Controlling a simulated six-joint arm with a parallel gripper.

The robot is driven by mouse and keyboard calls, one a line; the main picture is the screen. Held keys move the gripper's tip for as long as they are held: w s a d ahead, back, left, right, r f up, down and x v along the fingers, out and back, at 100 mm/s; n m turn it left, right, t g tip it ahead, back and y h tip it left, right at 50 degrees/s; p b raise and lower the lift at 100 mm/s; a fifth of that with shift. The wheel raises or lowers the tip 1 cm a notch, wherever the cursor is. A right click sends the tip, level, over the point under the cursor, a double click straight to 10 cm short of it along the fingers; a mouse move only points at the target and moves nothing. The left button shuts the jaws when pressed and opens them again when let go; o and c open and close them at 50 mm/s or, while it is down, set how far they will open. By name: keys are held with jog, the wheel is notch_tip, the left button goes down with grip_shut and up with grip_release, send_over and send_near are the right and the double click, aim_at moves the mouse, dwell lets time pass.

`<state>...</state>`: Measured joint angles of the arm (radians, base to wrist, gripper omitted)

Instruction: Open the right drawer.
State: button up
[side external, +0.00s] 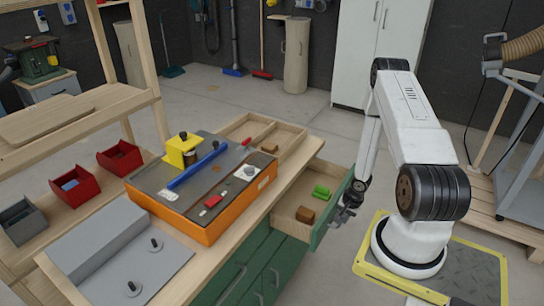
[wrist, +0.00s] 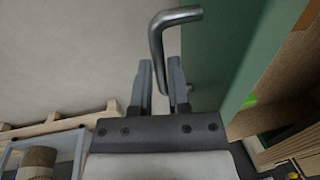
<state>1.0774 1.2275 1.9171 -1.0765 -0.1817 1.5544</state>
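The right drawer (side external: 292,212) is green-fronted and stands pulled out from the bench, its inside visible from above. A green block (side external: 321,191) and a brown block (side external: 305,214) lie in it. In the wrist view the green drawer front (wrist: 228,45) fills the upper right. Its bent metal handle (wrist: 157,42) reaches down between my two fingers. My gripper (wrist: 160,78) has a finger on each side of the handle bar, with narrow gaps showing, so it looks open around it. In the side view my gripper (side external: 345,212) is at the outer face of the drawer front.
The wooden bench carries an orange-sided box (side external: 200,222) with tools on top, a grey tray (side external: 120,250) and an open wooden compartment (side external: 290,140). Other green drawer fronts (side external: 262,268) are closed below. The floor behind the drawer is clear.

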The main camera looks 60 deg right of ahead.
jog(key=o, duration=0.3)
jog(key=shift+r, duration=0.1)
jog(key=shift+s+r, duration=0.2)
jog(key=shift+r, duration=1.05)
jog(key=shift+s+r, duration=0.25)
jog(key=shift+r, duration=1)
jog(key=shift+s+r, duration=0.2)
jog(key=shift+r, duration=1.05)
